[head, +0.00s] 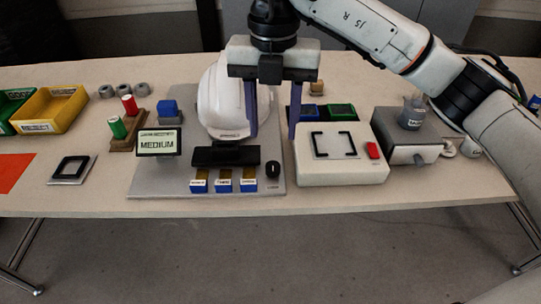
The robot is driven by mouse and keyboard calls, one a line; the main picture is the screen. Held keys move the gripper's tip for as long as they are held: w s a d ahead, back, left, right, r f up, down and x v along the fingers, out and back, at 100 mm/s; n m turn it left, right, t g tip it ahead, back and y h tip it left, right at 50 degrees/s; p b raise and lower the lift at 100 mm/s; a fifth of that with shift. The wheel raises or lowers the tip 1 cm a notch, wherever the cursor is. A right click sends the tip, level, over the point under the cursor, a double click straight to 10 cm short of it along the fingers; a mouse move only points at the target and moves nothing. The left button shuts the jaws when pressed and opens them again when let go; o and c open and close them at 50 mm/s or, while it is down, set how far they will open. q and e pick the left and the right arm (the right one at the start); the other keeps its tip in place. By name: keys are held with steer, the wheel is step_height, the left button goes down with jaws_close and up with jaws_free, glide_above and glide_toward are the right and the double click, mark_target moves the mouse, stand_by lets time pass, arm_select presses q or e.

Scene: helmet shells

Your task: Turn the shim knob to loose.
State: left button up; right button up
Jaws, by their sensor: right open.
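A small black knob (272,168), which looks like the shim knob, stands at the right front of a grey plate (165,190). Its pointer direction and marking are too small to read. A display (158,143) at the plate's left reads MEDIUM. A white helmet shell (222,100) stands on the plate behind a black block (225,156). My right gripper (272,137) points down with two purple fingers apart and nothing visible between them. In the picture it is above the knob, apart from it, and its left finger overlaps the helmet's right edge. My left gripper is out of view.
Blue labelled blocks (223,186) line the plate's front. A white box with a red switch (340,170) stands close on the right, a grey machine (410,150) beyond it. Red and green cylinders (118,127) and a yellow bin (50,110) are left.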

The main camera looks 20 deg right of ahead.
mark_target(273, 167)
step_height(273, 167, down, 10)
stand_by(0.4)
steer(key=shift+c, duration=0.4)
steer(key=c, duration=1)
steer(key=shift+o, duration=0.2)
steer(key=shift+b, duration=0.3)
